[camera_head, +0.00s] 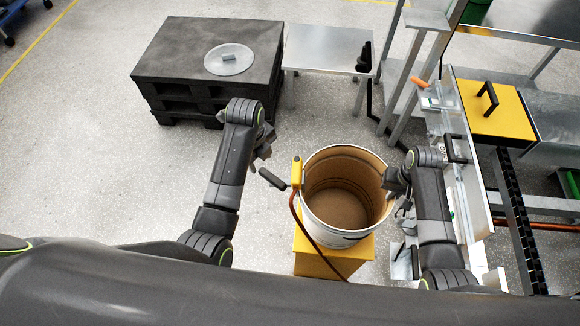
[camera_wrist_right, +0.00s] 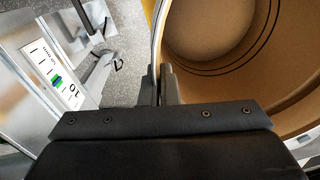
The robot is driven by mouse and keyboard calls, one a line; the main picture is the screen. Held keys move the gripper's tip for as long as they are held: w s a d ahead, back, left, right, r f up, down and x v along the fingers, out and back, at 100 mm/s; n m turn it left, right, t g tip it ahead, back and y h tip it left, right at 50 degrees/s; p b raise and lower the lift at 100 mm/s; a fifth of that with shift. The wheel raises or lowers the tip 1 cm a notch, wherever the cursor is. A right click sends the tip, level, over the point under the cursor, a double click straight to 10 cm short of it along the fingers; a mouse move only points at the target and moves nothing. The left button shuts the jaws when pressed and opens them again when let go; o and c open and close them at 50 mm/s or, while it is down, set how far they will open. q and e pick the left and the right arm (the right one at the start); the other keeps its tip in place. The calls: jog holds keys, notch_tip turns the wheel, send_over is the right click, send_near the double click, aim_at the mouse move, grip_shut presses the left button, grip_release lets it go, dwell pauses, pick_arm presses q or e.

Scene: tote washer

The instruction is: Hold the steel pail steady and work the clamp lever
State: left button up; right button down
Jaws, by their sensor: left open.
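The steel pail (camera_head: 341,236) stands open and upright on a yellow stand, pale outside and brown inside; it also shows in the right wrist view (camera_wrist_right: 225,85). A yellow clamp (camera_head: 297,171) sits at the pail's left rim, with its black lever handle (camera_head: 272,179) sticking out to the left. My left gripper (camera_head: 264,154) is open and empty, just above the lever handle in the picture and apart from it. My right gripper (camera_head: 393,182) is at the pail's right rim. In the right wrist view its fingers (camera_wrist_right: 160,84) are closed on the pail's wall.
A dark pallet block (camera_head: 170,60) with a round metal lid (camera_head: 230,60) stands at the back left. A small metal table (camera_head: 318,45) is beside it. A brown hose (camera_head: 307,228) runs down the pail's front. A washer frame with a yellow cover (camera_head: 495,112) bounds the right. The left floor is clear.

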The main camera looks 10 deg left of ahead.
aim_at(263, 171)
pick_arm(q)
jog(key=f, duration=0.7)
jog(key=shift+w+d, duration=0.15)
jog(key=shift+w, duration=0.1)
